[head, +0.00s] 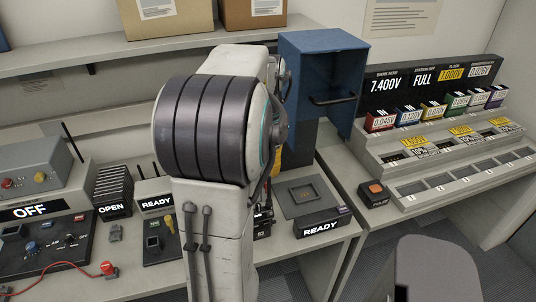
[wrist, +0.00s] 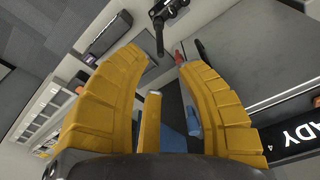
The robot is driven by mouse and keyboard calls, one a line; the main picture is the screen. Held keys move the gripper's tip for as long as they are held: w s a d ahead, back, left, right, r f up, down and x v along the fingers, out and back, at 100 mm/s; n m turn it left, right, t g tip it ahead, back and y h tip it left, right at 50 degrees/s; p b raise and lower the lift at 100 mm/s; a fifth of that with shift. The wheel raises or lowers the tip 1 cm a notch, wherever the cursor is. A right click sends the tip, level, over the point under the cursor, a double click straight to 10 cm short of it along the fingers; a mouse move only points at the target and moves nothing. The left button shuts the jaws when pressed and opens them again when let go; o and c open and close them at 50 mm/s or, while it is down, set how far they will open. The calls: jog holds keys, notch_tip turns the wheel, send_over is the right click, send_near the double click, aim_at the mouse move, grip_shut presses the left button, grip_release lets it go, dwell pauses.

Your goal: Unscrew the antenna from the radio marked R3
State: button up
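My gripper (wrist: 155,42) fills the lower wrist view, with two thick yellow fingers spread apart. A narrow yellow piece (wrist: 152,112) stands between them; I cannot tell if it is part of the gripper. A slim black rod with a jointed black body (wrist: 168,14) shows beyond the fingertips, apart from them; I cannot tell whether it is an antenna. In the head view my arm hides most of the gripper and the bench spot behind it. A dark device with a small label (head: 262,222) peeks out beside the arm. I cannot read an R3 mark for sure.
A grey pad (head: 303,195) with a READY sign (head: 320,228) lies right of my arm. A blue open cabinet (head: 318,80) stands behind. A tiered battery rack (head: 440,140) is at right. A control panel with an OFF sign (head: 30,210) is at left.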

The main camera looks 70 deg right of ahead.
aim_at(269, 182)
jog(key=shift+o, duration=0.5)
jog(key=shift+a+r, duration=0.1)
jog(key=shift+r, duration=0.65)
jog(key=f+b, duration=0.1)
jog(key=f, duration=0.1)
jog(key=f+b, duration=0.3)
jog(key=f, duration=0.1)
jog(key=shift+d+f, duration=0.2)
jog(key=shift+d, duration=0.1)
jog(key=f, duration=0.1)
jog(key=f+p, duration=0.1)
jog(key=f, duration=0.1)
jog(key=f+p, duration=0.1)
jog(key=f, duration=0.1)
jog(key=shift+w+d, duration=0.1)
jog(key=shift+d, duration=0.3)
jog(key=shift+d+f, duration=0.15)
jog(key=shift+f, duration=0.7)
grip_shut()
jog(key=shift+c, duration=0.5)
grip_release()
